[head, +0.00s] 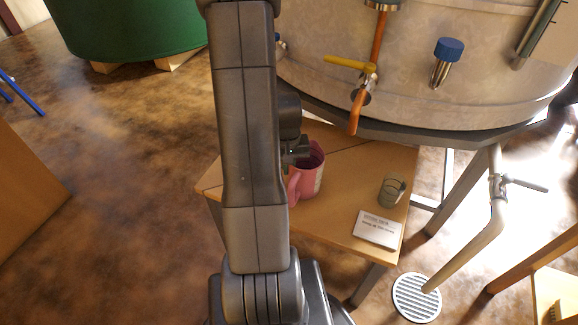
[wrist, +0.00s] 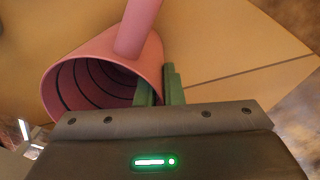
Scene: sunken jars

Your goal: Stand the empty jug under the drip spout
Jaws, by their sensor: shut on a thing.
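A pink jug (head: 312,178) is at the small wooden table, left of and below the drip spout (head: 355,112). My gripper (head: 298,152) is at the jug's rim, partly hidden behind my arm. In the wrist view, the green fingers of my gripper (wrist: 160,88) are shut on the wall of the jug (wrist: 92,70), one inside and one outside. The jug's dark-ringed inside looks empty, and its handle rises at the top of that view. I cannot tell whether its base touches the table. The spout is an orange-brown pipe with a yellow lever on the large pale tank.
A small glass (head: 391,190) and a white card (head: 377,230) are on the right part of the wooden table (head: 335,215). The tank (head: 420,90) overhangs the table's back. A pale pipe (head: 465,262) slants down to a round floor drain (head: 417,298) at right.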

